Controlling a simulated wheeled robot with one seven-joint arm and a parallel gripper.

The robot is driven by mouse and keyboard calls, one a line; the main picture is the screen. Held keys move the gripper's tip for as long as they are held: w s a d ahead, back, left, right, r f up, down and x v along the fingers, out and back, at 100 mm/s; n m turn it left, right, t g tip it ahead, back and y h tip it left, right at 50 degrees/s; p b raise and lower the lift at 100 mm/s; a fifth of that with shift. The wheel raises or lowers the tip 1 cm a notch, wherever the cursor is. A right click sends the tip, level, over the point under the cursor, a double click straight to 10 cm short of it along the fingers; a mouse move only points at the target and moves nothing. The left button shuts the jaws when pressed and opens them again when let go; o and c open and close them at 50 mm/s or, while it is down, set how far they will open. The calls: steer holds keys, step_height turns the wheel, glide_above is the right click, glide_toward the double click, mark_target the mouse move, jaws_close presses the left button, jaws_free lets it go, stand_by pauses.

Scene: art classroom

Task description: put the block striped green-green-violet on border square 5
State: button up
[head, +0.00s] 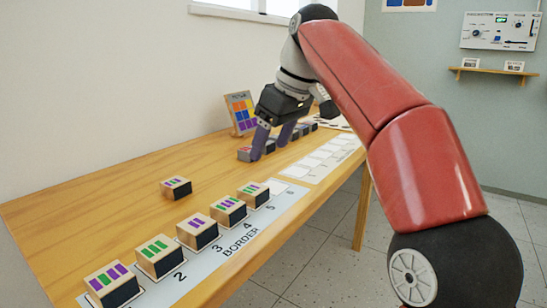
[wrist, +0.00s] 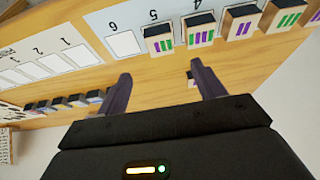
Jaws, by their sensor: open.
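The block on border square 5 (head: 254,196) appears striped green-green-violet, though its stripes are small. In the wrist view this block (wrist: 158,42) sits beside the number 5, its stripes seen from the opposite side. My gripper (head: 270,151) is open at the far part of the table, apart from that block. In the wrist view nothing is between its fingers (wrist: 160,72). Square 5 itself is mostly hidden under the block.
Blocks also stand on border squares 1 to 4, while square 6 (wrist: 124,44) is bare. A loose striped block (head: 176,188) lies on the wooden table (head: 110,207). Several coloured blocks (wrist: 58,103) stand in a row near my gripper, with a picture card (head: 241,112) behind.

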steer(key=shift+s+r, duration=0.1)
steer(key=shift+r, duration=0.05)
steer(key=s+d+f+m+t+h, duration=0.1)
steer(key=s+d+f+m, duration=0.4)
steer(key=s+f, duration=0.7)
steer(key=s+d+f+m+t+h, duration=0.1)
steer(key=s+d+f+m, duration=0.4)
steer(key=s+f, duration=0.6)
step_height(320, 180, down, 3)
steer(key=shift+s+d+r+t+h+p, duration=0.15)
steer(key=shift+s+d+t+h+p, duration=0.2)
steer(key=shift+d+h, duration=0.6)
